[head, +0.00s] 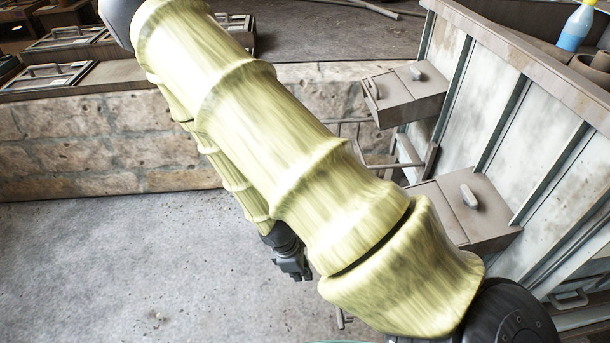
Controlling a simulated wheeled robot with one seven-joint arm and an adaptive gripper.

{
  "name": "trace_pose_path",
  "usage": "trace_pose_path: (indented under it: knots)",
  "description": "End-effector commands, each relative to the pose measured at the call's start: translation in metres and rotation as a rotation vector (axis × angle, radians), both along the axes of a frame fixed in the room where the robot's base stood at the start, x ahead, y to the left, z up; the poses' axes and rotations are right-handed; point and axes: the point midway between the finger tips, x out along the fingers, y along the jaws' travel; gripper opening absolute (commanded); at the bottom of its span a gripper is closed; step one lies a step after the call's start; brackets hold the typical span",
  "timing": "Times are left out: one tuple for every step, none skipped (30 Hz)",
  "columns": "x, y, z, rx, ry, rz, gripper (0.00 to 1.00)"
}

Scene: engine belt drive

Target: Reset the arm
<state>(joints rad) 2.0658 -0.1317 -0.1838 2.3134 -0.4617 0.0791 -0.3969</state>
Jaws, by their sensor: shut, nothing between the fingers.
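My arm, in a yellow-green ribbed cover, crosses the head view from the upper left to the lower right and hides much of the middle. My gripper (294,268) is small and dark below the arm, near the middle of the view. It points down over the grey concrete floor (110,265). Its fingers look close together with nothing visible between them. The gripper is partly hidden by the arm cover and seems to touch nothing.
A low stone wall (95,150) runs behind the floor. Grey metal boxes (405,95) and (466,205) stand out from a metal-panelled wall (530,130) at the right. A blue spray bottle (576,28) stands on its top. The floor at the lower left is clear.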

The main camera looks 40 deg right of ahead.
Motion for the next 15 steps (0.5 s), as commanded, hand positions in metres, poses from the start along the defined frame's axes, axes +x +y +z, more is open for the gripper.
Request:
trace_pose_path:
  knots:
    - [0.002, 0.001, 0.006, 0.001, -0.002, 0.000, 0.00]
    - [0.002, 0.002, 0.008, 0.001, -0.002, 0.000, 0.00]
    - [0.002, 0.002, 0.011, 0.000, -0.001, 0.000, 0.00]
    - [0.002, 0.003, 0.012, 0.001, -0.001, 0.000, 0.00]
    - [0.002, 0.003, 0.014, 0.001, -0.001, 0.000, 0.00]
    - [0.003, 0.003, 0.016, 0.001, -0.001, 0.000, 0.00]
    - [0.003, 0.004, 0.017, 0.000, -0.001, 0.000, 0.00]
    - [0.003, 0.004, 0.018, 0.000, -0.001, 0.000, 0.00]
    - [0.003, 0.004, 0.018, 0.000, -0.001, 0.000, 0.00]
    - [0.003, 0.004, 0.019, 0.000, -0.001, 0.000, 0.00]
    - [0.003, 0.004, 0.019, 0.000, -0.001, 0.000, 0.00]
    - [0.003, 0.004, 0.019, 0.001, 0.000, 0.001, 0.00]
    - [0.003, 0.004, 0.019, 0.001, 0.000, 0.001, 0.00]
    - [0.003, 0.004, 0.019, 0.001, 0.000, 0.001, 0.00]
    - [0.003, 0.004, 0.019, 0.001, -0.001, 0.000, 0.00]
